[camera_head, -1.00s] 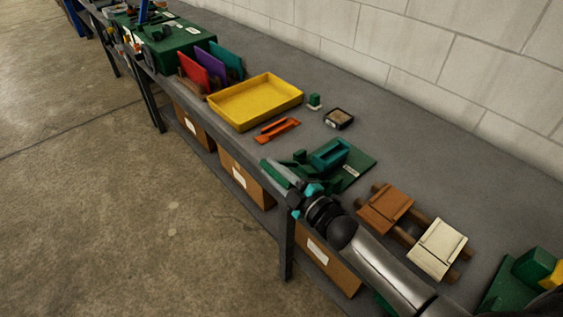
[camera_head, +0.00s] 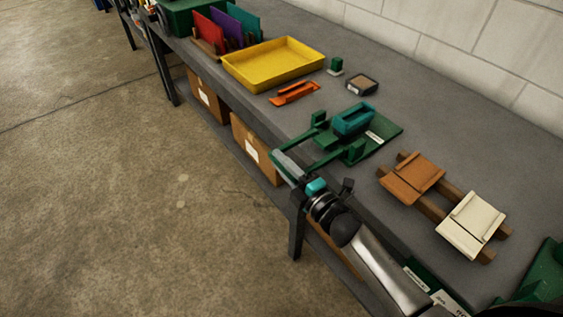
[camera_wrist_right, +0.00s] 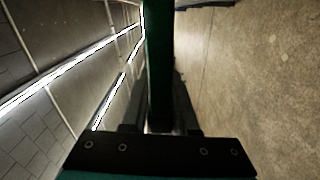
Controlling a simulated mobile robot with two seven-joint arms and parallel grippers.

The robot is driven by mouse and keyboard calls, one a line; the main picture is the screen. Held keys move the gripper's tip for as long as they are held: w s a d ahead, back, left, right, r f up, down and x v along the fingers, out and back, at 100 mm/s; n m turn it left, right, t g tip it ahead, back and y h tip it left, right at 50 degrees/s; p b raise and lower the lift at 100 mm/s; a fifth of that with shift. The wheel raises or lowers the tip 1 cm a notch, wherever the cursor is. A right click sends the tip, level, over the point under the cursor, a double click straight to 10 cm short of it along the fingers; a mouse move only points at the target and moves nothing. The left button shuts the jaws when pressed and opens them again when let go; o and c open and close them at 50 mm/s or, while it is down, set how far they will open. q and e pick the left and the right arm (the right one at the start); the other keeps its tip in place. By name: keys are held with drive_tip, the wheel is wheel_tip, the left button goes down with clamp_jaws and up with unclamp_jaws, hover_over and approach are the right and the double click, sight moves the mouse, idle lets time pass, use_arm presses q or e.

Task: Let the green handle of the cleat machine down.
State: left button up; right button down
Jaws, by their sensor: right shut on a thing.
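The cleat machine sits on the bench, with a green base (camera_head: 385,133) and a teal block (camera_head: 353,119) on top. Its green handle (camera_head: 328,159) has two arms reaching from the machine out past the bench's front edge, low and nearly flat. My right gripper (camera_head: 291,169) is shut on the handle's outer end, in front of the edge. In the right wrist view the green bar (camera_wrist_right: 158,65) runs up the middle, between the dark fingers (camera_wrist_right: 160,122). The gripper hides part of the grip. My left gripper is not in view.
An orange tool (camera_head: 295,93), a yellow tray (camera_head: 272,66) and a small dark box (camera_head: 361,84) lie behind the machine. A brown plate (camera_head: 412,178) and a cream plate (camera_head: 474,222) rest on wooden bars at the right. Cardboard boxes (camera_head: 252,150) stand below.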

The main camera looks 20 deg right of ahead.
drive_tip(key=shift+s+f, duration=0.1)
drive_tip(key=shift+f, duration=0.1)
drive_tip(key=c, duration=0.7)
unclamp_jaws()
drive_tip(key=shift+d, duration=0.1)
drive_tip(key=v, duration=1.5)
drive_tip(key=shift+r, duration=0.1)
